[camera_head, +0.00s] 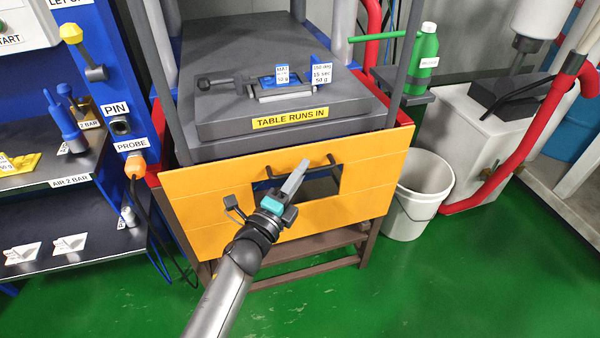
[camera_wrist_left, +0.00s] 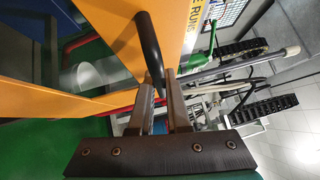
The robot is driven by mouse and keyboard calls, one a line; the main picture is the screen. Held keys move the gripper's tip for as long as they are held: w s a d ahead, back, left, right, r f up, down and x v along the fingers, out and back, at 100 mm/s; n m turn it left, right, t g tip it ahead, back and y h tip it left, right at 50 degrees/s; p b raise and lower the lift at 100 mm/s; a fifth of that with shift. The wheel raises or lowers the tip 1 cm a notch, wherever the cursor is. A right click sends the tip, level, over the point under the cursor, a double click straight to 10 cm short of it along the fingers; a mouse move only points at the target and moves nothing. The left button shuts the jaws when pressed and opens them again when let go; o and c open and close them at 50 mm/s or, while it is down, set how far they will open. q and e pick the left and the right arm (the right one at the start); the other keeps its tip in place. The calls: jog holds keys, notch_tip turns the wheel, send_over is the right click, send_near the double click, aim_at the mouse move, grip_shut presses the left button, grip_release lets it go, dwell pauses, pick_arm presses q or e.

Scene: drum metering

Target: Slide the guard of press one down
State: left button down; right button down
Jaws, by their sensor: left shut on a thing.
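The guard (camera_head: 375,178) is an orange panel with a window cut in it. It hangs across the front of the press, with its top edge below the grey table (camera_head: 360,110) marked "TABLE RUNS IN". A dark bar handle (camera_head: 270,172) sits on the guard above the window. My left gripper (camera_head: 299,172) is at this handle. In the left wrist view the handle (camera_wrist_left: 150,45) runs down between the fingers of my left gripper (camera_wrist_left: 158,84), which is shut on it. The gripper hides part of the handle and window. My right gripper is not in view.
A white bucket (camera_head: 420,195) stands on the green floor right of the guard. A blue panel and shelves (camera_head: 60,240) stand at the left, with an orange-ended probe (camera_head: 135,168) and its cable beside the guard. A green bottle (camera_head: 424,60) stands behind the bucket.

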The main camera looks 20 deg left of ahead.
pick_arm(q)
jog(key=shift+s+f, duration=0.15)
jog(key=shift+f, duration=0.35)
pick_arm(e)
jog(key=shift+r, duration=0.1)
pick_arm(q)
jog(key=c, duration=1.2)
grip_release()
jog(key=shift+o, duration=1.6)
jog(key=shift+r, duration=0.15)
jog(key=p+v, duration=0.2)
jog(key=v, duration=1.3)
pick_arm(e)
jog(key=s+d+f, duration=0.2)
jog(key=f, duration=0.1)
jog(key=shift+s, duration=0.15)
